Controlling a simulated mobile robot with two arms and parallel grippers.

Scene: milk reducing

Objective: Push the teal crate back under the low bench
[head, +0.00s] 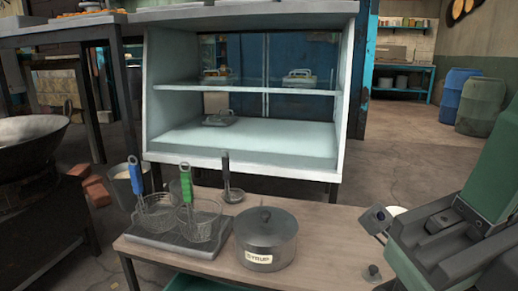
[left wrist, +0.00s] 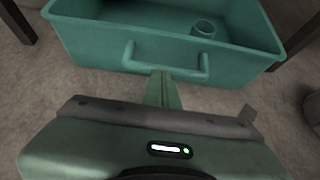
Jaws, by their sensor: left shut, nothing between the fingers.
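The teal crate (left wrist: 95,42) fills the top of the left wrist view, with its handle (left wrist: 135,66) facing my gripper. A round, cup-like thing lies inside it. My left gripper (left wrist: 162,76) is shut and empty, its fingertips at the middle of the handle; I cannot tell whether they touch. In the head view a teal strip of the crate (head: 195,284) shows below the front edge of the low bench (head: 320,222); the rest is hidden. What looks like my right gripper's green and dark housing (head: 445,235) is at the lower right; its fingertips cannot be made out.
A lidded pot (head: 266,245) and a tray with wire baskets (head: 165,243) stand on the bench. Dark legs (left wrist: 15,22) rise on both sides of the crate. A glass-backed cabinet (head: 250,145) stands behind. A large wok (head: 30,140) is at the left.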

